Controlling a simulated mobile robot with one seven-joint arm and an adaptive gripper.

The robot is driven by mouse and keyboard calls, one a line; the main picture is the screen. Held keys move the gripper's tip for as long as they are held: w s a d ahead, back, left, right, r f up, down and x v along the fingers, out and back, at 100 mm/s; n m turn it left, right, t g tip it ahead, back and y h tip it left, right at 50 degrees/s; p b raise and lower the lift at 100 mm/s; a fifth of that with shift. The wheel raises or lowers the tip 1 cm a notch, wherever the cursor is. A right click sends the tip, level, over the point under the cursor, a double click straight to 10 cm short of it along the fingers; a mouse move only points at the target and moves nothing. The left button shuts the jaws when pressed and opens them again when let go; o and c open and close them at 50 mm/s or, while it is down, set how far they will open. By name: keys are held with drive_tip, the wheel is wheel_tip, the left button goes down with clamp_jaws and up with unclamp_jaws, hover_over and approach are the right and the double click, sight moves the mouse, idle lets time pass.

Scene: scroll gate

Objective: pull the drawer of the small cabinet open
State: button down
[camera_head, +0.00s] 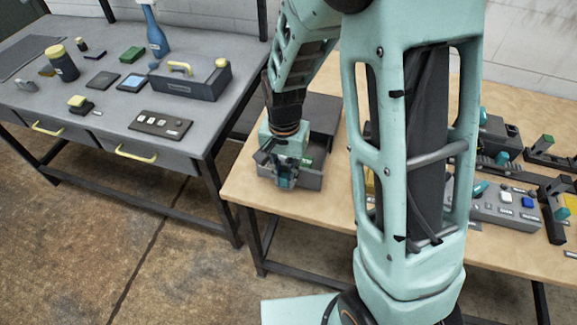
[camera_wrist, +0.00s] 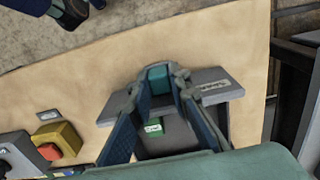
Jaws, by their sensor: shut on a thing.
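The small dark grey cabinet (camera_head: 325,112) stands on the wooden table, partly hidden behind my arm. Its grey drawer (camera_head: 313,181) sticks out toward the front, so its inside shows. A small green block (camera_head: 306,161) lies in the drawer; it also shows in the wrist view (camera_wrist: 153,127). My gripper (camera_head: 284,180) is at the drawer front. In the wrist view my gripper (camera_wrist: 159,78) is shut on the teal drawer handle (camera_wrist: 158,73), with one finger on each side. The drawer front (camera_wrist: 214,86) carries a pale label. The handle is mostly hidden in the head view.
On the wooden table (camera_head: 240,192), a grey button panel (camera_head: 500,208) and other fixtures stand to the right. A yellow box with a red button (camera_wrist: 55,140) shows in the wrist view. A separate grey workbench (camera_head: 205,125) with several items stands left, across a gap.

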drive_tip(key=c, duration=1.8)
unclamp_jaws()
wheel_tip(320, 180, up, 12)
drive_tip(key=shift+w, duration=0.1)
